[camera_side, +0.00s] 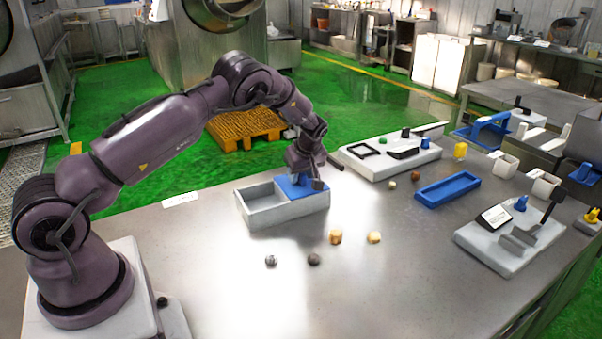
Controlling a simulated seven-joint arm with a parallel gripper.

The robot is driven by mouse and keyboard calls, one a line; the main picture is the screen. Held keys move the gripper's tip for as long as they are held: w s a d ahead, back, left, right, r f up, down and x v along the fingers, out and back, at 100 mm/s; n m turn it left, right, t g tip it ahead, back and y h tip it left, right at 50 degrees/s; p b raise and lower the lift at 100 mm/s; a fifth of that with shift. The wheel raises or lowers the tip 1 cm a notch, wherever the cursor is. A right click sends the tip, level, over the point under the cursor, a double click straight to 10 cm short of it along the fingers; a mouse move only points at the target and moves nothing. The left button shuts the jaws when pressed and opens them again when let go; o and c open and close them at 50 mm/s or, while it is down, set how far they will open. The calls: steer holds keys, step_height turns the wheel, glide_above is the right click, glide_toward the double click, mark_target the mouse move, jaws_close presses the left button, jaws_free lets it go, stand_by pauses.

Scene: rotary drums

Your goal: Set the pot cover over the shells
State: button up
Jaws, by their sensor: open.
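A blue cover (290,189) lies over the right compartment of a grey two-part box (252,212); it looks like the pot cover. The left compartment is uncovered and looks empty. My gripper (304,184) is open, pointing down right at the blue cover; whether its fingers touch the cover or straddle a handle is too small to tell. What lies under the cover is hidden.
A blue tray (447,187) lies right of centre. A white board with black parts (390,155) stands behind, and another white board with a dark-handled tool (513,240) at the right. White cups (506,166) and a yellow piece (460,150) stand farther back. The table's front middle is clear.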

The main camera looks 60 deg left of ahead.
jaws_close()
steer(key=shift+s, duration=0.1)
steer(key=s, duration=1.1)
steer(key=shift+s+a, duration=0.2)
steer(key=shift+a, duration=0.15)
jaws_free()
steer(key=shift+r, duration=0.15)
steer(key=v, duration=1.2)
steer(key=shift+r, duration=0.4)
